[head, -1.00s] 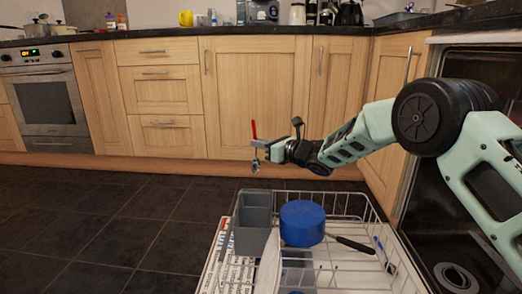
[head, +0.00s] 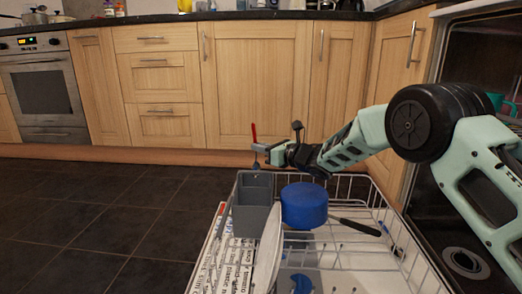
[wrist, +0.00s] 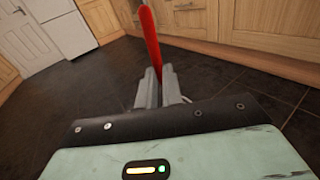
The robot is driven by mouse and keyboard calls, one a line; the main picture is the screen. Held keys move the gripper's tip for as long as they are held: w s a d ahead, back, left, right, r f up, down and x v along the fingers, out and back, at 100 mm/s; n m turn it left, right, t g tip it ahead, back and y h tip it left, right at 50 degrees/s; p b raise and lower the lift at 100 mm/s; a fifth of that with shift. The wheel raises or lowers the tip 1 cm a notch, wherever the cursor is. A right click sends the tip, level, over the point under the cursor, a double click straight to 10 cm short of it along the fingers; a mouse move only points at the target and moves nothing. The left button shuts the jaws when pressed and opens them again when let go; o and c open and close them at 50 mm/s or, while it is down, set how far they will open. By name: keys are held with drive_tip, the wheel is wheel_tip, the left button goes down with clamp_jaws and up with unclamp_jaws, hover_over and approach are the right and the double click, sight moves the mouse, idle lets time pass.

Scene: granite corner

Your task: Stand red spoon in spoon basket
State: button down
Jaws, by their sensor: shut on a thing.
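My gripper (head: 262,149) is shut on the red spoon (head: 254,133). The spoon is upright, its red handle pointing up and its metal end hanging below the jaws. In the wrist view the red handle (wrist: 149,38) rises between the fingers (wrist: 160,88). The spoon basket is a grey box (head: 253,212), open at the top, at the back left of the dishwasher rack. The spoon's lower end is at about the level of the basket's back rim in the head view. I cannot tell how far it is from the basket in depth.
The white wire rack (head: 345,262) also holds a blue pot (head: 304,206) with a black handle, right of the basket, and a white plate (head: 268,255) on edge in front. Wooden cabinets (head: 255,85) stand behind. Dark floor tiles (head: 110,215) are clear on the left.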

sight(256, 163)
drive_tip(key=shift+f+b, duration=0.55)
drive_tip(key=shift+f, duration=2.95)
drive_tip(key=shift+r, duration=0.3)
drive_tip(key=c, duration=1.5)
unclamp_jaws()
drive_tip(key=shift+r, duration=0.1)
drive_tip(key=shift+s+d, duration=0.1)
drive_tip(key=shift+d, duration=0.1)
drive_tip(key=p+v, duration=0.9)
drive_tip(key=v, duration=0.7)
drive_tip(key=shift+s+d, duration=0.35)
drive_tip(key=shift+d, duration=0.05)
